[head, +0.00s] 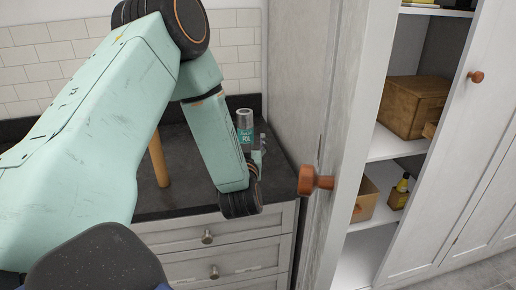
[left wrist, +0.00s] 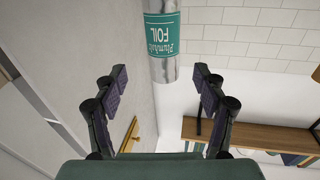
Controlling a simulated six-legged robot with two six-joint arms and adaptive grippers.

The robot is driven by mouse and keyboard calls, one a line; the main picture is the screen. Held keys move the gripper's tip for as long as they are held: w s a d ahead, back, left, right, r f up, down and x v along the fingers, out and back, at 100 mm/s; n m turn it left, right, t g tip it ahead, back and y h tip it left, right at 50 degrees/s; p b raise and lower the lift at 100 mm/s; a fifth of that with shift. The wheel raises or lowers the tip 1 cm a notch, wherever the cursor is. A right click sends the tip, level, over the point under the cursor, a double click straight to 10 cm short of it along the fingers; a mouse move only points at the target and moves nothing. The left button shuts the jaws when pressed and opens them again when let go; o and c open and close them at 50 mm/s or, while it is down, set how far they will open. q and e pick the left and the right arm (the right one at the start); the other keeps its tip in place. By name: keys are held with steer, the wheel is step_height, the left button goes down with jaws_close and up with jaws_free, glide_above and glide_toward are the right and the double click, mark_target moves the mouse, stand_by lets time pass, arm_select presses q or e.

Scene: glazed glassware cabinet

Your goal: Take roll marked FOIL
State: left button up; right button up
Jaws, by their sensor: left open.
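The roll marked FOIL (head: 245,124) stands upright above the dark counter, silver with a teal label. In the left wrist view the foil roll (left wrist: 163,42) appears upside down, just beyond my fingertips and roughly centred between them. My left gripper (head: 259,150) is partly hidden behind its own wrist, close beside the roll. In the left wrist view the left gripper (left wrist: 160,84) is open, with nothing between its fingers. The roll's lower part is hidden by my arm in the head view. My right gripper is in neither view.
The dark counter (head: 180,198) has drawers below and a tiled wall behind. An open cabinet door with a round wooden knob (head: 315,180) is close on the right. Shelves beyond hold a brown box (head: 413,106) and a bottle (head: 400,192).

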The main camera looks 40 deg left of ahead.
mark_target(244, 129)
arm_select(q)
steer(key=a, duration=0.1)
steer(key=w+a, duration=0.1)
steer(key=a, duration=0.1)
steer(key=shift+a+f+n, duration=0.15)
steer(key=shift+f+n, duration=0.05)
steer(key=shift+n, duration=0.2)
steer(key=w, duration=0.1)
steer(key=w+a, duration=0.1)
steer(key=w, duration=0.1)
steer(key=w+p, duration=0.1)
steer(key=shift+w+a+r, duration=0.35)
steer(key=shift+a, duration=0.05)
steer(key=shift+w+a+f, duration=0.1)
steer(key=shift+a+f, duration=0.05)
steer(key=shift+a, duration=0.45)
steer(key=shift+w+d, duration=0.15)
steer(key=shift+d, duration=0.35)
steer(key=c, duration=0.3)
steer(key=shift+a, duration=0.35)
steer(key=c, duration=0.6)
steer(key=shift+d, duration=0.25)
steer(key=c, duration=0.5)
jaws_close()
steer(key=shift+a, duration=0.1)
